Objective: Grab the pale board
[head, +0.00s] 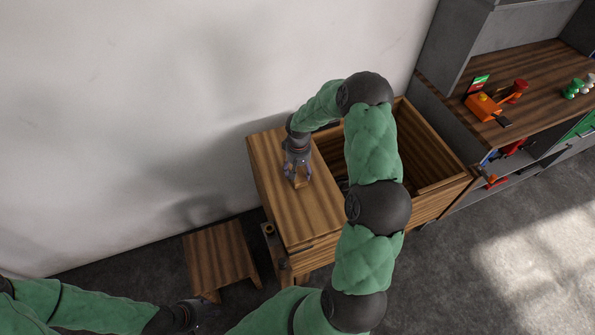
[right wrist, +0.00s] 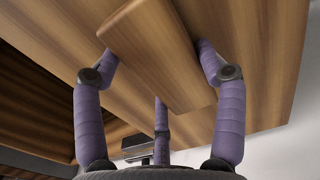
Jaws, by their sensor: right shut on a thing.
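The pale board (right wrist: 158,50) is a smooth light-brown wooden piece, seen close up in the right wrist view. My right gripper (head: 298,176) is over the left flat top of the wooden bench (head: 280,208) in the head view. Its purple fingers are shut on the pale board, with fingers on both sides of it. In the head view the gripper hides most of the board, and only a small tan part shows between the fingers. My left gripper (head: 193,311) is low at the bottom left, dark and small, and its finger opening cannot be made out.
The bench has an open, walled well (head: 437,160) to the right, partly hidden by my right arm. A small wooden stool (head: 215,255) stands left of the bench. A shelf unit (head: 535,75) with orange, red and green items stands at the right. A white wall is behind.

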